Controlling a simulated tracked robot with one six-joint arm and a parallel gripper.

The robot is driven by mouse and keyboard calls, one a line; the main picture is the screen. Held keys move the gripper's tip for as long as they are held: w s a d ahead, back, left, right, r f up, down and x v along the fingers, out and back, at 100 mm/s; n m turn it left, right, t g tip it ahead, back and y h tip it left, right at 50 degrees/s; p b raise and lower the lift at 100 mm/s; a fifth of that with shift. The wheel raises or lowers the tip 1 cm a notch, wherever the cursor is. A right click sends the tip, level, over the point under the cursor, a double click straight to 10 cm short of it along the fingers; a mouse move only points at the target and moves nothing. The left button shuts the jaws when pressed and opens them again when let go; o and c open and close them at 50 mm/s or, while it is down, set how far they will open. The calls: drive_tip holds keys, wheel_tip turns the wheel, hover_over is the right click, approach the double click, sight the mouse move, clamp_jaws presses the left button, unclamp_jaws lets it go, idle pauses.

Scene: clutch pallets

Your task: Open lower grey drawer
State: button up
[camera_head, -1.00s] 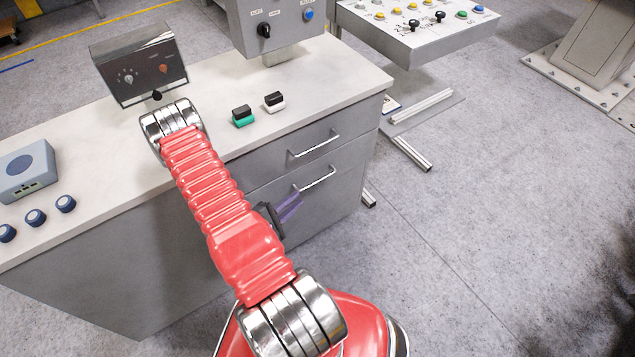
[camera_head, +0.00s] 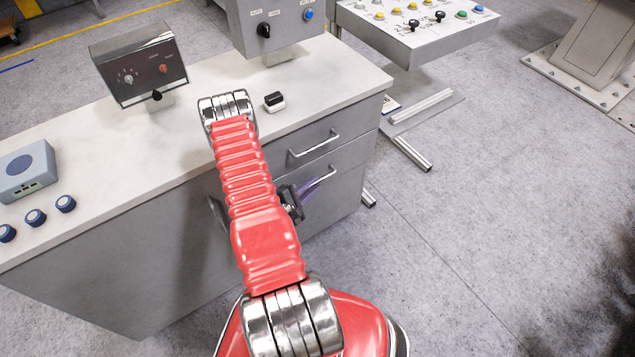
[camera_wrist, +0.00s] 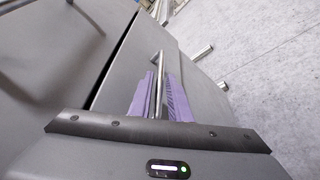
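The lower grey drawer (camera_head: 341,190) is in the cabinet's right end, below another drawer, and looks closed. Its metal bar handle (camera_head: 321,178) slants across the front. My gripper (camera_head: 312,190) is at this handle, with its purple fingers partly hidden by my red arm and black gripper body. In the wrist view, the lower handle (camera_wrist: 157,75) runs between the two purple fingers of my gripper (camera_wrist: 160,98), one on each side. The fingers are apart, with gaps beside the bar, so they look open around it.
The upper drawer (camera_head: 300,150) has a similar handle (camera_head: 314,144) just above. The worktop (camera_head: 340,75) carries a black-and-white switch (camera_head: 274,101) and a control box (camera_head: 139,68). A button table (camera_head: 420,30) stands behind. The floor at right is clear.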

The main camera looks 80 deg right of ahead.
sight(318, 181)
drive_tip(key=shift+x, duration=1.85)
drive_tip(key=shift+a, duration=0.1)
drive_tip(key=shift+c, duration=0.2)
clamp_jaws()
